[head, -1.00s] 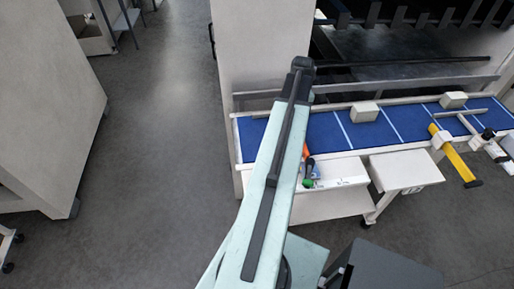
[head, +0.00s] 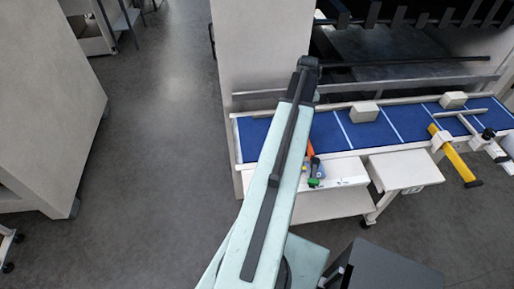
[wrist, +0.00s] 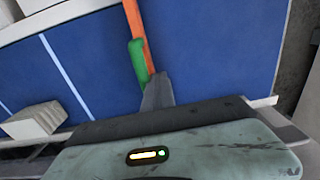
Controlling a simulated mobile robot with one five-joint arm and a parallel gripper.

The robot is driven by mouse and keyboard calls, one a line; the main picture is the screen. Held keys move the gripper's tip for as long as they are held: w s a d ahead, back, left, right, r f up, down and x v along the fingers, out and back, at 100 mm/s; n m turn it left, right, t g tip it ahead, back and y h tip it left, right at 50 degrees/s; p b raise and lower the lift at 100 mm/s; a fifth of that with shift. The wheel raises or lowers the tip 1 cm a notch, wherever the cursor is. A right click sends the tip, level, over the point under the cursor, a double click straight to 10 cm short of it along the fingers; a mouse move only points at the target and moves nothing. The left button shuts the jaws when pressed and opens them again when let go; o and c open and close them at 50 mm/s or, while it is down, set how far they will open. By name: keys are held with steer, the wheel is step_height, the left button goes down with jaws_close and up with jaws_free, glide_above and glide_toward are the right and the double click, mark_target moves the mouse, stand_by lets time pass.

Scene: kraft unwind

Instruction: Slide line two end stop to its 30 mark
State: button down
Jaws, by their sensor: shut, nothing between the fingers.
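A pale block (head: 364,111) sits on the back rail of the blue deck, with a second pale block (head: 453,100) farther right. A yellow handle (head: 456,160) projects from a white clamp near the front edge. I cannot tell which part is the line two end stop, and no 30 mark is legible. My gripper (wrist: 157,88) is shut, over the blue deck in the wrist view. One pale block (wrist: 35,120) shows left of it, apart. Orange and green strips run along the dark fingers; I cannot tell whether they belong to the gripper. My arm hides part of the deck.
The blue deck (head: 265,136) has white cross lines and pale rails. White shelves (head: 400,166) project below its front. A dark bar (head: 420,62) crosses the machine opening behind. Floor (head: 150,150) is clear on the left, beside a large pale cabinet (head: 45,100).

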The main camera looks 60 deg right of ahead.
steer(key=shift+s+d, duration=0.85)
steer(key=shift+s, duration=0.35)
steer(key=shift+s+d, duration=0.9)
steer(key=shift+s, duration=0.3)
steer(key=shift+s+d, duration=0.85)
steer(key=shift+s, duration=0.35)
stand_by(0.9)
steer(key=shift+w+a, duration=0.1)
steer(key=shift+w+a, duration=0.5)
steer(key=shift+w, duration=0.2)
steer(key=shift+r, duration=0.1)
step_height(320, 180, up, 9)
steer(key=p, duration=0.9)
